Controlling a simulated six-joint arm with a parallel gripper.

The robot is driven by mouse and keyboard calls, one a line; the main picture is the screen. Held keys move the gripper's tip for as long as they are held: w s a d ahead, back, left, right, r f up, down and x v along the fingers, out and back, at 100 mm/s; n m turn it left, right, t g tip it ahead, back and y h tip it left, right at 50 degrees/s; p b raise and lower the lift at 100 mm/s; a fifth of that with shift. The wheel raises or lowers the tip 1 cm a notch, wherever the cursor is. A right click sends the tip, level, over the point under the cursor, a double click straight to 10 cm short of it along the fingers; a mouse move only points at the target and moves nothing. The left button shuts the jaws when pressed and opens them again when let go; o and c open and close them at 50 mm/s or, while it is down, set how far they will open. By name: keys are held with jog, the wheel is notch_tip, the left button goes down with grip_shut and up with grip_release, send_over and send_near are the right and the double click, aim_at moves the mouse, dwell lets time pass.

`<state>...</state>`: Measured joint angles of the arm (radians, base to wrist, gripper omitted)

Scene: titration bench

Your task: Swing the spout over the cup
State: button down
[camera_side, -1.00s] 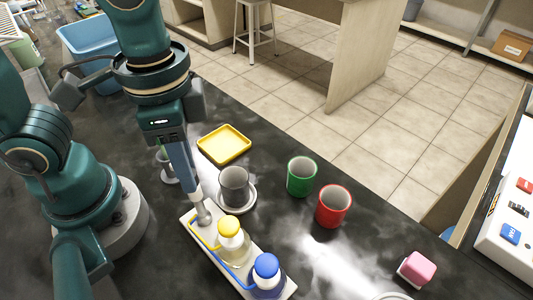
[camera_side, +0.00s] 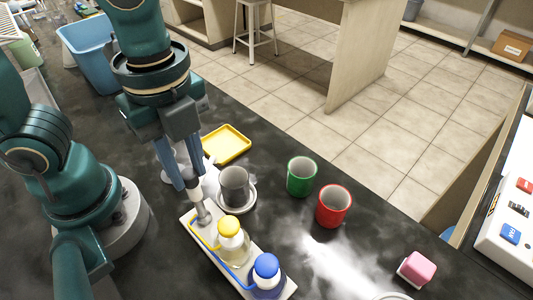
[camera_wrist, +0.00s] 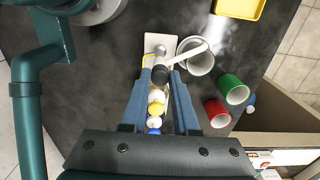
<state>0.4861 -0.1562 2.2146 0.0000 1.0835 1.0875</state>
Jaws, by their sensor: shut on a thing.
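The dispenser stands on a white base plate (camera_side: 207,240), with a grey metal post (camera_side: 203,212) at its left end. The pale spout (camera_wrist: 188,53) reaches right from the dark hub (camera_wrist: 160,74) in the wrist view, and its end lies across the opening of the grey cup (camera_wrist: 200,62). The grey cup also shows in the side view (camera_side: 234,190), upright on a white saucer (camera_side: 249,205). My gripper (camera_side: 190,181) is shut on the hub at the top of the post. In the wrist view my fingers (camera_wrist: 160,80) stand on either side of it.
A yellow-capped bottle (camera_side: 233,247) and a blue-capped bottle (camera_side: 267,281) stand on the plate. Green (camera_side: 301,178) and red (camera_side: 333,207) cups stand right of the grey cup. A yellow tray (camera_side: 227,145) lies behind. A pink block (camera_side: 417,269) is far right.

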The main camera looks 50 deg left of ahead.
jog(key=c, duration=1.4)
grip_release()
grip_shut()
jog(key=m, duration=0.6)
jog(key=o, duration=1.3)
grip_release()
